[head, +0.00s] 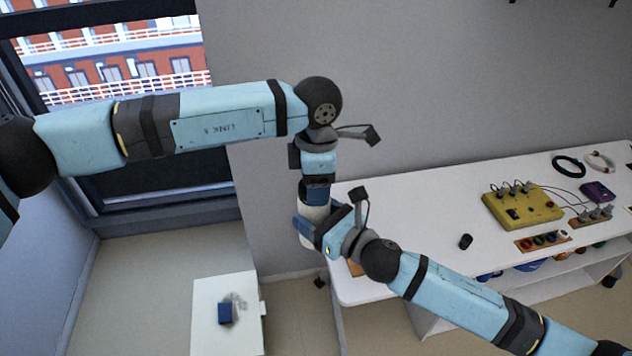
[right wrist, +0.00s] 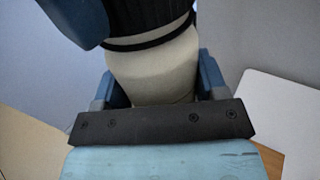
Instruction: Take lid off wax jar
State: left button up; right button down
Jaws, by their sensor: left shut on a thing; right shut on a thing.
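The wax jar (head: 313,213) is cream-coloured and held in the air just left of the white table's end. My right gripper (head: 318,234) is shut on its body from the lower right. In the right wrist view the pale jar body (right wrist: 153,72) stands between the two blue fingers. A dark ribbed lid (right wrist: 146,14) is at the jar's top, with a thin black band just below it. My left gripper (head: 316,187) comes down from above and is shut on the lid; one blue finger shows at upper left of the wrist view. The lid is mostly hidden in the head view.
The white table (head: 420,225) holds a yellow box (head: 522,207) with knobs and cables, a small black cylinder (head: 465,241), a purple box (head: 597,191) and cable rings. A low white stand (head: 205,320) with a blue block (head: 225,313) is at lower left.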

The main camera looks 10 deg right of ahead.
pick_arm(q)
jog(key=n, duration=0.5)
jog(key=shift+w+r, duration=0.1)
jog(key=shift+w, duration=0.1)
jog(key=shift+r, duration=0.2)
jog(key=shift+r, duration=0.95)
